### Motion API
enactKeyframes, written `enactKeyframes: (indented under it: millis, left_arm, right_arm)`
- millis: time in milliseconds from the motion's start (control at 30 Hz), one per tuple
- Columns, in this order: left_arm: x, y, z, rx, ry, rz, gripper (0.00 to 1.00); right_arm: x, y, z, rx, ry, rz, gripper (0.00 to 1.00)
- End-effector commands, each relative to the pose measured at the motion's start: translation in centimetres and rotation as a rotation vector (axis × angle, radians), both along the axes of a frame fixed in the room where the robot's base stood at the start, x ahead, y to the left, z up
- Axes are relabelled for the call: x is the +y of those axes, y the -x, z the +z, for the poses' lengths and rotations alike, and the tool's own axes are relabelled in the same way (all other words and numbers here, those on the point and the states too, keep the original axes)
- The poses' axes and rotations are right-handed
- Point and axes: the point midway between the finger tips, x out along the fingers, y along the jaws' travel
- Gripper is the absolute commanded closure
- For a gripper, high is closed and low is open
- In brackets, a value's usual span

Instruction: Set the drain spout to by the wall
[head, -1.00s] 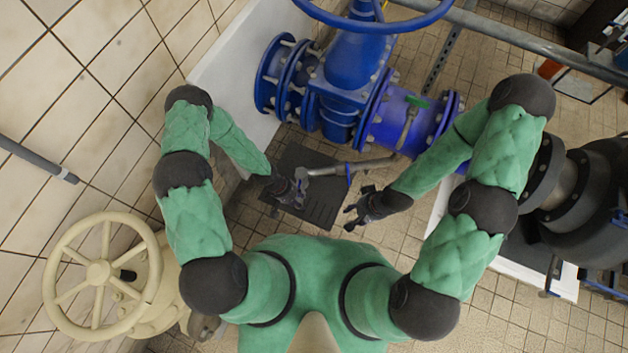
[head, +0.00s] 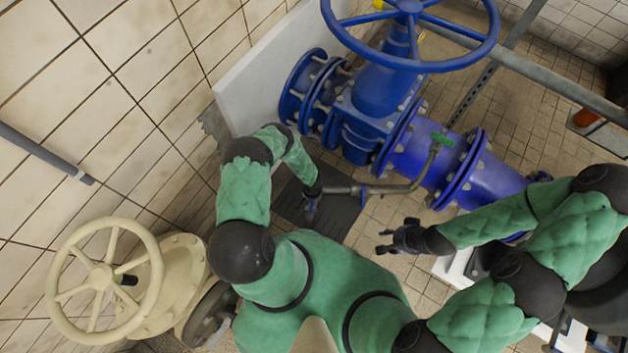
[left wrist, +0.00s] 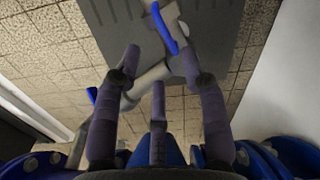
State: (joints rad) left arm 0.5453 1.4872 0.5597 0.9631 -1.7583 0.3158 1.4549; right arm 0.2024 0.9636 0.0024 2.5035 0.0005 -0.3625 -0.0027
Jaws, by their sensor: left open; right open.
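The drain spout (head: 400,188) is a thin grey bent pipe leaving the blue pipe below a small green handle (head: 443,139). It runs left, with a blue lever (head: 364,197) on it, and its outer end lies over a dark floor plate (head: 340,213). My left gripper (head: 311,209) is open at that outer end. In the left wrist view, the spout (left wrist: 150,78) passes just beyond and between the spread fingers of my left gripper (left wrist: 160,75); contact cannot be told. My right gripper (head: 390,238) is open and empty, below and right of the spout.
A blue valve with a large handwheel (head: 470,62) stands behind the spout. A white slab (head: 262,75) stands by the tiled wall at left. A cream handwheel (head: 100,275) is at lower left. Tiled floor (head: 375,240) is clear between my grippers.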

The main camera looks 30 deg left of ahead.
Motion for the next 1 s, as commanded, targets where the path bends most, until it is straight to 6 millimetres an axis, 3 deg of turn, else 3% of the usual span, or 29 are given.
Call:
enactKeyframes:
  millis: [100,400,633,1000]
  left_arm:
    - [-0.1,0.1,-2.6,0.002,0.001,0.0,0.57]
    - [0.0,0.1,-7.1,0.001,0.001,-0.001,0.57]
    - [0.0,0.1,-8.6,0.0,0.002,0.0,0.57]
    - [0.0,0.0,-8.7,0.0,0.002,-0.001,0.57]
  right_arm:
    - [0.0,0.0,-1.7,0.0,0.0,0.0,0.56]
    - [0.0,0.0,-4.4,0.0,0.0,0.0,0.56]
    - [0.0,0.0,-5.4,0.0,0.0,0.0,0.56]
    - [0.0,0.0,-5.5,0.0,0.0,0.0,0.56]
